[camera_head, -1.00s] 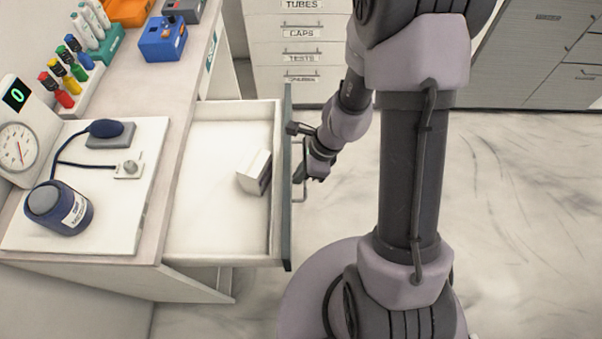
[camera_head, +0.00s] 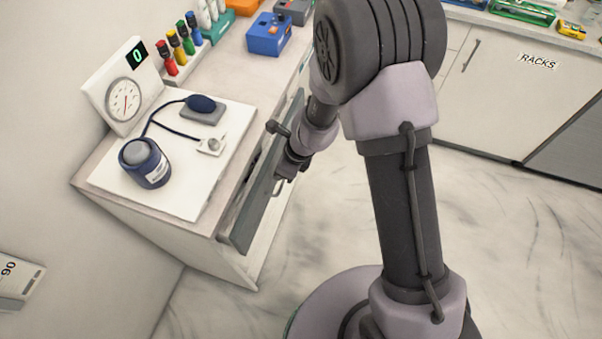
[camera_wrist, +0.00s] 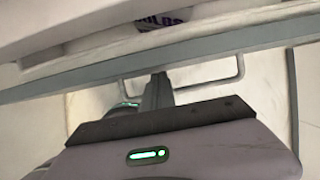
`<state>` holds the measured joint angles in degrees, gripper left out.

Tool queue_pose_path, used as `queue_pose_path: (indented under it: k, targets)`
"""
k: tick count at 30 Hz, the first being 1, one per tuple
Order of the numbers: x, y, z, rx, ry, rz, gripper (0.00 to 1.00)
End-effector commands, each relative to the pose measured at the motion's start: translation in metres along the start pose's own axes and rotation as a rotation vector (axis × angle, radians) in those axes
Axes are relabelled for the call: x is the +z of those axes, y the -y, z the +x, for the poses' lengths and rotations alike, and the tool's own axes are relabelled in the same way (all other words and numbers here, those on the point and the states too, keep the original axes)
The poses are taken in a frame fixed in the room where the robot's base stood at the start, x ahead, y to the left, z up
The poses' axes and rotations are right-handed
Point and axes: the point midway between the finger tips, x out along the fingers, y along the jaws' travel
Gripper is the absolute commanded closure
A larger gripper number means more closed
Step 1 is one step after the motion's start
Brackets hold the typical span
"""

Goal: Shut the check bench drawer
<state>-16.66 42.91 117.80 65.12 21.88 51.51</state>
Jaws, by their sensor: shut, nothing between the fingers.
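The check bench (camera_head: 235,92) is at the left in the head view. Its drawer (camera_head: 265,185) has a dark grey front that stands slightly out from the bench, leaving a narrow gap. In the wrist view the drawer front (camera_wrist: 220,48) runs across the picture, with its bar handle (camera_wrist: 238,72) below the top edge. A white box with purple letters (camera_wrist: 165,19) shows partly in the gap. My gripper (camera_wrist: 158,92) is shut and empty, at the handle and close against the front; I cannot tell if it touches. In the head view my gripper (camera_head: 287,165) is partly hidden.
A cabinet marked RACKS (camera_head: 500,95) stands at the back right. The floor to the right is open.

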Motion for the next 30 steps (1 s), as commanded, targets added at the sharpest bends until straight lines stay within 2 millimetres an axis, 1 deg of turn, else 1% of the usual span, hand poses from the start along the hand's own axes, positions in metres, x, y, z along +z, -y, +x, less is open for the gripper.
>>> queue_pose_path:
  k: [1,3,9,15,26,29,30]
  targets:
    - [0.009,-0.001,0.000,0.001,0.000,-0.003,1.00]
    - [0.019,0.000,0.004,0.001,0.000,-0.003,1.00]
    - [0.040,0.000,0.013,0.000,0.000,-0.002,1.00]
    - [0.048,0.000,0.018,0.000,0.001,-0.001,1.00]
    - [0.052,0.001,0.019,-0.001,0.006,0.000,1.00]
    - [0.053,0.002,0.015,-0.002,0.007,0.000,1.00]
    - [0.053,0.003,0.009,-0.002,0.007,0.000,1.00]
